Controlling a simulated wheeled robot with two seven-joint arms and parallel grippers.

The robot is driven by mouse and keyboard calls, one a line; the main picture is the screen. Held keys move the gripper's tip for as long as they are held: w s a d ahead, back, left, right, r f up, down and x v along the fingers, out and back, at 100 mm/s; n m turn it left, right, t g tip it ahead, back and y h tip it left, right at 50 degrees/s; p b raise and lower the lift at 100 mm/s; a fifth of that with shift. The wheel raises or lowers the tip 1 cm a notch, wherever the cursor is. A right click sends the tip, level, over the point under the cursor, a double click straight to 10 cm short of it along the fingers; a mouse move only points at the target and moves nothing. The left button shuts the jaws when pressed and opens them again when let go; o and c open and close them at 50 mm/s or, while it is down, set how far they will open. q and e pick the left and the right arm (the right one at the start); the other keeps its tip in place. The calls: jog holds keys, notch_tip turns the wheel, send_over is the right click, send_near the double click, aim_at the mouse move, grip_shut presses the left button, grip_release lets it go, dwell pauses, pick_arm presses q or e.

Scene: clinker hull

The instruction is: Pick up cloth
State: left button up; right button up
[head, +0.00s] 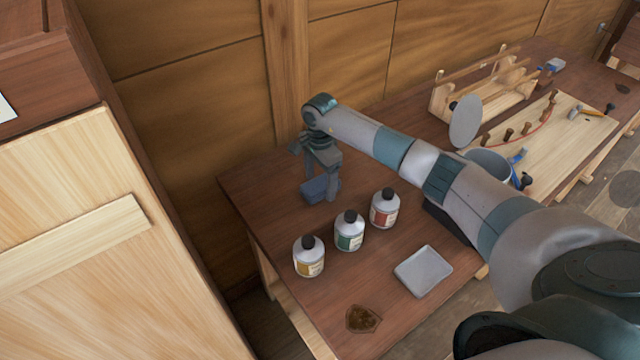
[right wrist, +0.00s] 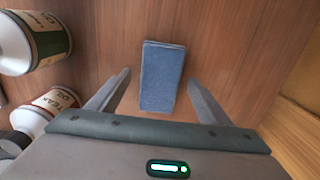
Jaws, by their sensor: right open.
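The cloth (head: 314,190) is a small folded blue-grey block lying on the wooden bench, behind the bottles. It also shows in the right wrist view (right wrist: 162,78), flat on the wood. My right gripper (head: 322,190) points down over the cloth in the head view and partly covers it. In the right wrist view my right gripper (right wrist: 163,78) is open, with one finger on each side of the cloth and a gap on both sides. No finger visibly touches it. My left gripper is not in view.
Bottles with yellow (head: 309,257), green (head: 349,231) and red (head: 384,209) labels stand in front of the cloth. A grey tray (head: 423,271) and a brown stain (head: 362,319) are nearer. A wooden wall (head: 190,90) rises behind the bench (head: 270,200).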

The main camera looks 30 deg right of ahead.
aim_at(320, 183)
dwell(0.4)
jog(key=c, duration=1.1)
jog(key=shift+c, duration=0.2)
jog(key=shift+r, duration=0.1)
jog(key=shift+w+r+b, duration=0.1)
jog(key=shift+r+b, duration=0.4)
jog(key=shift+b, duration=0.05)
notch_tip(320, 183, up, 2)
jog(key=shift+r+b, duration=0.1)
jog(key=shift+b, duration=0.75)
jog(key=s+d+r+b, duration=0.5)
jog(key=s+d+r, duration=0.2)
jog(key=d, duration=0.2)
jog(key=shift+s+r, duration=0.25)
jog(key=shift+r, duration=0.1)
